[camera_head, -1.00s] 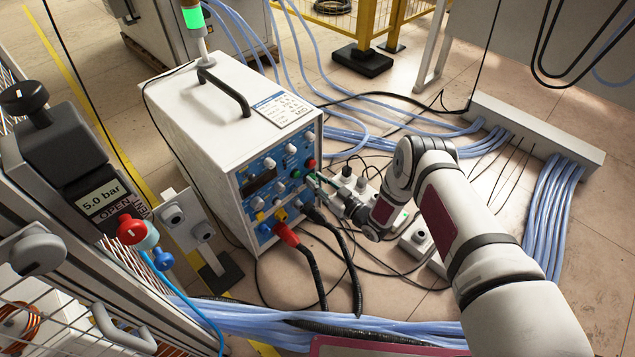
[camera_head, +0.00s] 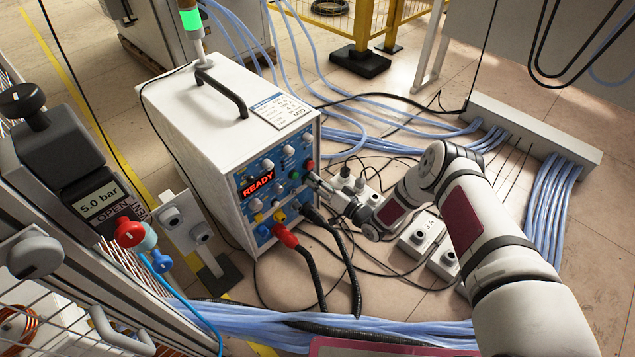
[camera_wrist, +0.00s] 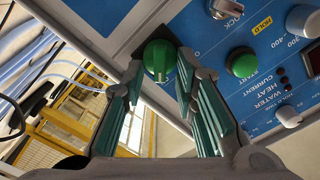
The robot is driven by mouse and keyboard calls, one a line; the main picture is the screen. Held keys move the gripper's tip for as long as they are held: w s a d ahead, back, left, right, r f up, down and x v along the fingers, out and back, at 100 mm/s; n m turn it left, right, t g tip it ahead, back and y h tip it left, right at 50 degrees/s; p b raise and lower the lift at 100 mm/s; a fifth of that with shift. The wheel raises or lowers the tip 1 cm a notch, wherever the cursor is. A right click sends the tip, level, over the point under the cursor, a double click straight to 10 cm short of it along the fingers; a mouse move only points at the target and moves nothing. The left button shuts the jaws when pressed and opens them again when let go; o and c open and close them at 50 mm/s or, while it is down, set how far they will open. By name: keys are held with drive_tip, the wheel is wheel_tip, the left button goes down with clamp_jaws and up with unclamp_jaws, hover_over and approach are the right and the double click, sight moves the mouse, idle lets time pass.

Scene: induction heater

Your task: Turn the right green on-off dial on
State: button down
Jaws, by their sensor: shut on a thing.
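The heater box (camera_head: 205,130) is white with a blue front panel. Its small display (camera_head: 257,184) glows red with READY. In the wrist view the green dial (camera_wrist: 158,58) sits near the panel's edge, its raised grip pointing roughly up and down in the picture. My gripper (camera_wrist: 160,72) is shut on this dial, one finger on each side. A round green button (camera_wrist: 242,62) is on the panel to the right, apart from the fingers. In the head view my gripper (camera_head: 317,183) is at the panel's right side, and its fingers hide most of the dial there.
A red plug (camera_head: 286,236) and black cables leave the lower panel. White sockets (camera_head: 422,232) and loose cables lie on the floor below my wrist. A pressure unit (camera_head: 100,200) stands at the left. Blue hoses (camera_head: 340,317) cross the front.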

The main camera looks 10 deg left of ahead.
drive_tip(key=shift+f, duration=0.1)
idle(0.3)
drive_tip(key=c, duration=1.4)
unclamp_jaws()
drive_tip(key=shift+s+d, duration=0.1)
drive_tip(key=v, duration=1.1)
drive_tip(key=shift+s+d, duration=0.3)
drive_tip(key=shift+w, duration=0.1)
